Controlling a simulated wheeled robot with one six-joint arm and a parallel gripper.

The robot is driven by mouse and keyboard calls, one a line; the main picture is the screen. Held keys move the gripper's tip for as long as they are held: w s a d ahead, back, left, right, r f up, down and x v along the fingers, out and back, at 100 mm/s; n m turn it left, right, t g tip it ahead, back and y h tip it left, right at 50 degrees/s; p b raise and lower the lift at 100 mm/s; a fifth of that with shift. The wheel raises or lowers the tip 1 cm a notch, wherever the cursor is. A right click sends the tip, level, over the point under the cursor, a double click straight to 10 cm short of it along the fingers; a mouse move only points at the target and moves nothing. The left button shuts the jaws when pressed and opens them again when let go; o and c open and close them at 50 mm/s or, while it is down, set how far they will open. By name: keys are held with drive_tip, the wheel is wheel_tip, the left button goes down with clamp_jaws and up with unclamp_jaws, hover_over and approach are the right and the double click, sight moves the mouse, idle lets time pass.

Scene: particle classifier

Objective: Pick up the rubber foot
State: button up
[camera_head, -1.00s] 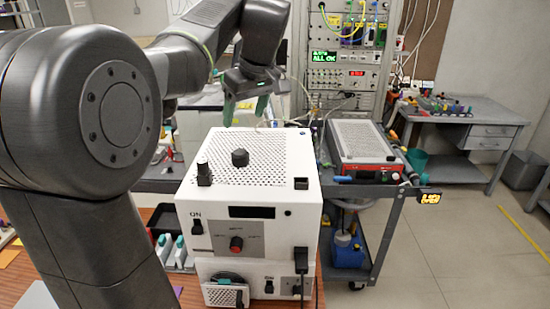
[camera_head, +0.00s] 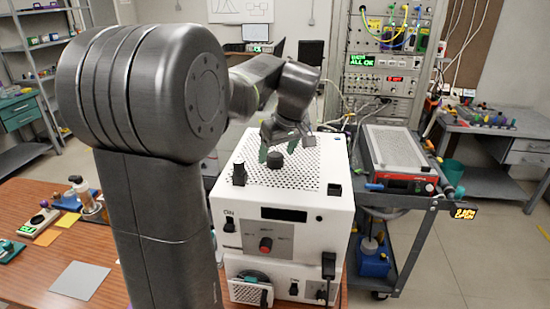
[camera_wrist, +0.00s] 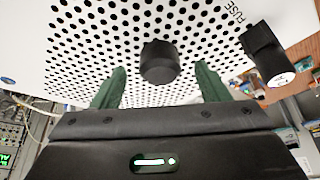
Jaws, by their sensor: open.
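The rubber foot (camera_head: 275,161) is a short black cylinder on the perforated white top of the instrument box (camera_head: 230,203). In the wrist view the rubber foot (camera_wrist: 160,62) appears between the two green fingertips, with a gap on each side. My gripper (camera_head: 278,149) is open and empty, just above and behind the foot in the head view. My gripper also shows in the wrist view (camera_wrist: 161,72). I cannot tell exactly how high the fingertips are above the perforated top.
A black fuse holder (camera_wrist: 265,55) stands on the box top near the foot, and a small black square part (camera_head: 333,189) sits at its front right corner. A cart (camera_head: 412,203) with a red-fronted device stands to the right. A wooden table (camera_head: 35,265) lies at left.

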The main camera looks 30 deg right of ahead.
drive_tip(key=shift+x, duration=1)
drive_tip(key=shift+c, duration=0.2)
drive_tip(key=c, duration=1)
drive_tip(key=shift+c, duration=0.3)
drive_tip(key=shift+r, duration=0.15)
